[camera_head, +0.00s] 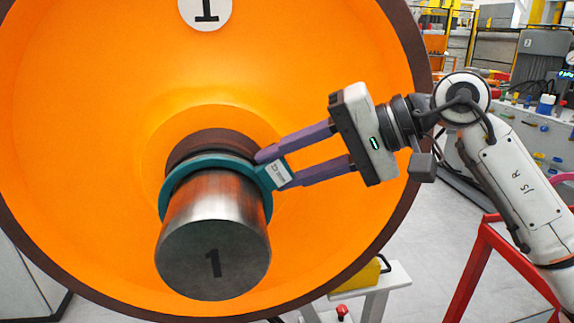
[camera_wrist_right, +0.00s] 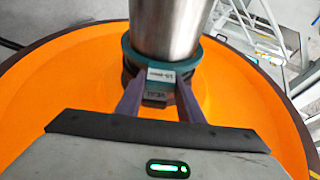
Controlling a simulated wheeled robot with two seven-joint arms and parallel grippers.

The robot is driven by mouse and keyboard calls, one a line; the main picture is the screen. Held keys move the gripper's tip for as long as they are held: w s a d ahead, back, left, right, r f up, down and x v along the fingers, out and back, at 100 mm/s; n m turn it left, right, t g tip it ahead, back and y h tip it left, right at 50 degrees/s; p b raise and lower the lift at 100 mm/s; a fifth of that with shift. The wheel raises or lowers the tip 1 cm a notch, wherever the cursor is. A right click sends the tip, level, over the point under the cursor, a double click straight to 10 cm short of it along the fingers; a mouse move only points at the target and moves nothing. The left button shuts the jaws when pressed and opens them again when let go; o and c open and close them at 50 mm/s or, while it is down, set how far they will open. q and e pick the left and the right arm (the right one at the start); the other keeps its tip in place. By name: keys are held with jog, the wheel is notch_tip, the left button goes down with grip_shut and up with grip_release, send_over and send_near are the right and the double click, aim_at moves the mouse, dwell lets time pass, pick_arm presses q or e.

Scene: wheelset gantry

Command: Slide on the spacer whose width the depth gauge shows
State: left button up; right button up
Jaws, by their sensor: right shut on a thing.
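A teal ring-shaped spacer (camera_head: 167,184) sits around the steel axle end (camera_head: 213,232) marked 1, near the dark hub shoulder (camera_head: 205,145) of the orange wheel (camera_head: 80,130). My right gripper (camera_head: 268,168) is shut on the spacer's labelled tab, with purple fingers on either side. In the right wrist view the spacer (camera_wrist_right: 193,67) encircles the axle, and the fingers (camera_wrist_right: 158,95) hold its tab; the label is too small to read surely. Whether the spacer touches the shoulder cannot be told. The depth gauge is not recognisable. My left gripper is not in view.
A yellow block (camera_head: 360,278) lies on a grey stand (camera_head: 398,276) below the wheel. A red frame (camera_head: 480,260) stands at the lower right under my right arm. A bench with small parts (camera_head: 540,135) is at the back right.

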jog(key=shift+w+a+r+p, duration=0.15)
jog(key=shift+w+p, duration=0.1)
jog(key=shift+w, duration=0.35)
jog(key=shift+w+a+p, duration=0.15)
jog(key=shift+w+p, duration=0.1)
jog(key=shift+w, duration=0.35)
